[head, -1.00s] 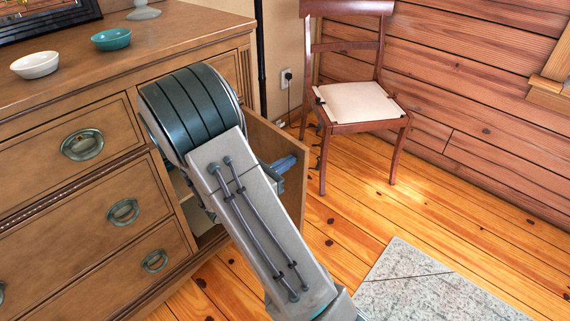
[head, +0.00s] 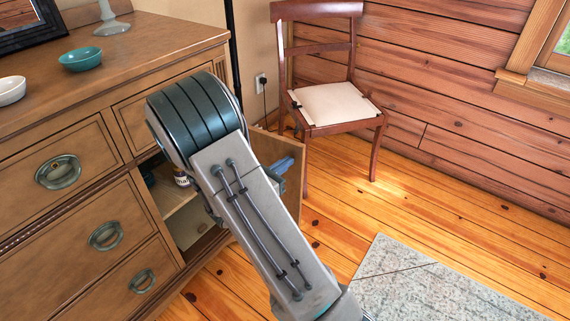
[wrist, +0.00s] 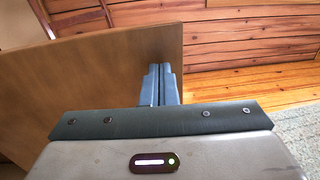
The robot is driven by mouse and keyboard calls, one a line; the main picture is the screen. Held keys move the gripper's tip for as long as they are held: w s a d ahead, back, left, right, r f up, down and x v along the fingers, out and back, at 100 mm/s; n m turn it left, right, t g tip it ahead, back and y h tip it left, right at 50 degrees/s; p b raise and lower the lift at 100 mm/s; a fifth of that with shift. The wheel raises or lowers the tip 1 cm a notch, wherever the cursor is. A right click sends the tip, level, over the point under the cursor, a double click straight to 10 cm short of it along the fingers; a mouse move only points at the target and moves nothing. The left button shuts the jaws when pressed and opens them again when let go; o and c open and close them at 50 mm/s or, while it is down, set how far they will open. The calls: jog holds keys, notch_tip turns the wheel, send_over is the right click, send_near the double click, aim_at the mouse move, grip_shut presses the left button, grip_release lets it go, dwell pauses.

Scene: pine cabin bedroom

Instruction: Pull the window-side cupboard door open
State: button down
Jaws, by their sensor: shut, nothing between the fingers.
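The wooden cupboard door (head: 292,190) at the dresser's right end stands swung out, its inner face toward the head camera. It fills the left of the wrist view (wrist: 95,75). My gripper (head: 284,166) is shut and empty in front of the door's inner face, near its free edge. My arm hides much of the door and the opening.
A grey rug (head: 430,290) lies at lower right. Wooden floor (head: 410,210) between them is clear.

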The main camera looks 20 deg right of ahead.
jog(key=s+d+p+v, duration=0.1)
jog(key=s+p+v, duration=0.2)
jog(key=v, duration=1.1)
jog(key=s+d+r+m+g+y+p, duration=0.3)
jog(key=s+r+m+g+p, duration=0.3)
jog(key=r, duration=0.3)
jog(key=s+d+r+m+g+y+p, duration=0.3)
jog(key=s+r+m+g+p, duration=0.1)
jog(key=r+m+p, duration=0.35)
jog(key=s+a+r+m+t+y+p, duration=0.1)
jog(key=r+m+y+p, duration=0.3)
jog(key=r, duration=0.6)
jog(key=s+a+r+m+t+y+p, duration=0.2)
jog(key=a+r+m+t+y+p, duration=0.2)
jog(key=r+p, duration=0.4)
notch_tip(320, 180, up, 3)
jog(key=shift+s+a+r+m+y+p, duration=0.25)
jog(key=shift+m+y, duration=0.5)
jog(key=shift+y, duration=0.45)
jog(key=shift+d+f, duration=0.1)
jog(key=shift+d, duration=0.1)
